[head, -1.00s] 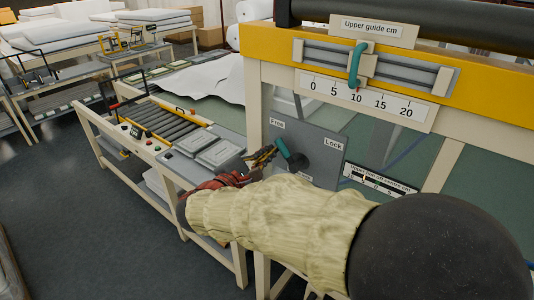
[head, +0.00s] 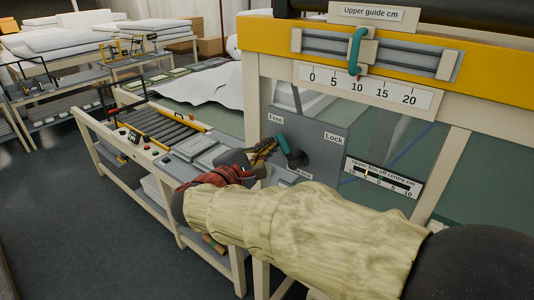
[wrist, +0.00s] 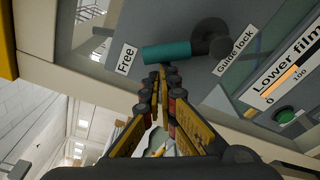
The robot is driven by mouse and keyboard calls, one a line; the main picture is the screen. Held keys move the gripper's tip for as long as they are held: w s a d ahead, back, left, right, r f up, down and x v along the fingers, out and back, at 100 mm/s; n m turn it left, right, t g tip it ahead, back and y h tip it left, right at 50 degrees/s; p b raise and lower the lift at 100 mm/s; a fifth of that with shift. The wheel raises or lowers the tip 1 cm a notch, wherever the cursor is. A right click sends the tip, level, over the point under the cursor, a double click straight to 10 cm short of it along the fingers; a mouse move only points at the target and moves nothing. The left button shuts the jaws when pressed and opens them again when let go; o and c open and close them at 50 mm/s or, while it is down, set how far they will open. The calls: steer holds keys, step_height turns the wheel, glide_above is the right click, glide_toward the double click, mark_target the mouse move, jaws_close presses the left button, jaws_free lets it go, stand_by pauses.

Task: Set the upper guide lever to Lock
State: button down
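The guide lock lever has a teal handle (head: 282,143) on a dark round hub (head: 298,159). It is mounted on a grey plate (head: 325,163) marked Free on the left and Lock on the right. The handle points up and left, towards the Free label (head: 275,118), away from the Lock label (head: 334,138). My gripper (head: 272,147) is at the left side of the handle. In the wrist view, my gripper's (wrist: 161,70) fingertips are together, empty, just below the teal handle (wrist: 167,52). I cannot tell if they touch it.
Above is the yellow beam (head: 260,36) with the upper guide's teal handle (head: 357,50), its pointer near 10 on the scale (head: 385,90). A second scale (head: 382,178) sits right of the plate. A roller table (head: 160,125) stands left. Grey floor (head: 60,220) is open at the left.

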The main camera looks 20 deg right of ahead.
mark_target(284, 144)
steer(key=m+b, duration=0.1)
steer(key=b, duration=0.3)
steer(key=s+d+r+m+b, duration=0.1)
steer(key=m+b, duration=0.1)
steer(key=b, duration=0.2)
steer(key=s+m+b, duration=0.1)
steer(key=m+b, duration=0.1)
steer(key=b, duration=0.3)
steer(key=shift+s+d+r+t, duration=0.2)
steer(key=shift+d+r+t, duration=0.15)
steer(key=shift+d+t, duration=0.05)
steer(key=m+b, duration=0.1)
steer(key=b, duration=0.1)
steer(key=s+m+b, duration=0.1)
steer(key=b, duration=0.1)
steer(key=d+m+b, duration=0.1)
steer(key=b, duration=0.1)
steer(key=shift+s+d+r+h+b, duration=0.1)
steer(key=shift+s+r+h+b, duration=0.2)
steer(key=shift+r, duration=0.05)
steer(key=s+m+b, duration=0.1)
steer(key=b, duration=0.1)
steer(key=s+d+m+b, duration=0.1)
steer(key=b, duration=0.2)
steer(key=s+d+m+b, duration=0.1)
steer(key=b, duration=0.2)
steer(key=shift+d+r+h, duration=0.1)
steer(key=shift+r+h, duration=0.2)
steer(key=shift+r, duration=0.05)
steer(key=shift+s, duration=0.1)
